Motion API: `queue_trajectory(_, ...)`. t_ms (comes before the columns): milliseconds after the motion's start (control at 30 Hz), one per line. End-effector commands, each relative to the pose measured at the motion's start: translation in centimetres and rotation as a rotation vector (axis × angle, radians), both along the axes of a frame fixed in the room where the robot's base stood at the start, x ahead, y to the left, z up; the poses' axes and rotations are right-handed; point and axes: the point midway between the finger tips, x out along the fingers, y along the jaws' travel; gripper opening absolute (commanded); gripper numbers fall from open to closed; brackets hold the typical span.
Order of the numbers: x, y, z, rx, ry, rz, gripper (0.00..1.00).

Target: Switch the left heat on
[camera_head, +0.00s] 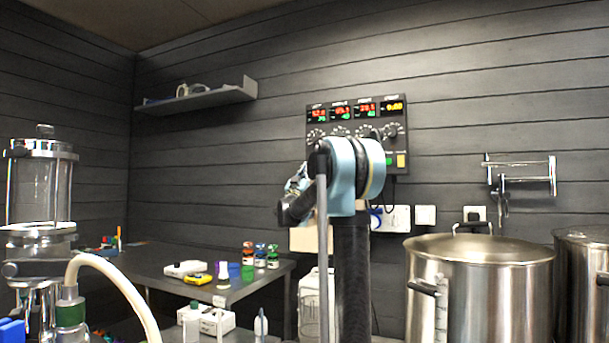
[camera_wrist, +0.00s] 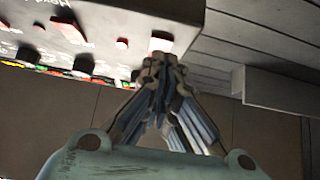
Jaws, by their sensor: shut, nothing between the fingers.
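The dark control panel (camera_head: 355,105) hangs on the back wall with a row of lit displays and knobs. A green switch (camera_head: 389,160) and a yellow one (camera_head: 401,160) show at its lower right. My arm hides its lower left part. In the wrist view the panel (camera_wrist: 110,20) is seen close and turned over. A switch with a red edge and bright whitish face (camera_wrist: 160,42) sits at its right end there. My gripper (camera_wrist: 160,64) is shut and empty, its tips overlapping the lower edge of that switch in the picture. I cannot tell whether they touch it. Labels are unreadable.
Another red switch (camera_wrist: 68,29) and a small round red button (camera_wrist: 121,43) are beside it, with black knobs (camera_wrist: 84,63) below in the wrist view. A wall shelf (camera_head: 205,97) is left of the panel. Steel kettles (camera_head: 490,285) stand right, a dark table (camera_head: 150,262) left.

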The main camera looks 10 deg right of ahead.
Motion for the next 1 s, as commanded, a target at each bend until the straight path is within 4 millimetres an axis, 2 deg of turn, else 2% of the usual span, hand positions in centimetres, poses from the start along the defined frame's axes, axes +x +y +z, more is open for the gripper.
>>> queue_trajectory(133,-1.6,0.4,-0.5,0.000,0.000,-0.010,0.00)
queue_trajectory(400,-4.3,2.8,-4.9,0.000,0.000,-0.004,0.00)
queue_trajectory(600,-5.8,3.9,-7.2,0.000,0.000,-0.003,0.00)
queue_trajectory(800,-6.5,4.3,-8.2,-0.001,0.001,-0.005,0.00)
queue_trajectory(1000,-6.5,4.3,-8.3,0.000,0.000,-0.006,0.00)
